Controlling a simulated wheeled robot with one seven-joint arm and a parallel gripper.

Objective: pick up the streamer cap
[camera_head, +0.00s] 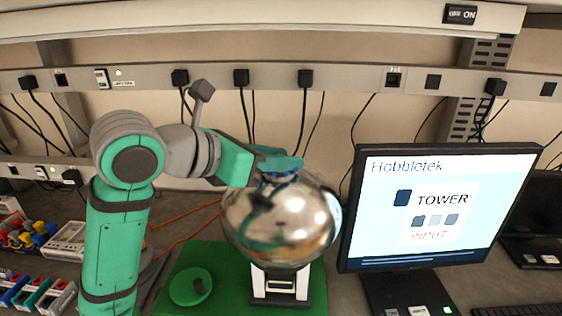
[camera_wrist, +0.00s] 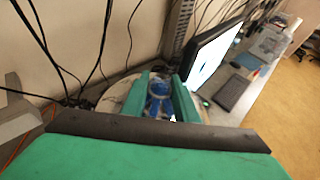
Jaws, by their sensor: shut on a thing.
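The streamer cap, a small blue piece (camera_head: 279,177), shows at the top of a large shiny metal sphere (camera_head: 284,222). It also shows in the wrist view (camera_wrist: 158,88) as a clear-and-blue thing between the two green fingers. My gripper (camera_head: 280,163) is at the sphere's top and is shut on the blue piece; it shows in the wrist view too (camera_wrist: 161,98). The fingers hide part of the piece, and I cannot tell whether it still touches the sphere.
The sphere stands on a white and black base (camera_head: 280,284) on a green mat (camera_head: 226,258). A monitor (camera_head: 440,208) stands close at the right. Cables hang from the wall rail (camera_head: 350,78) behind.

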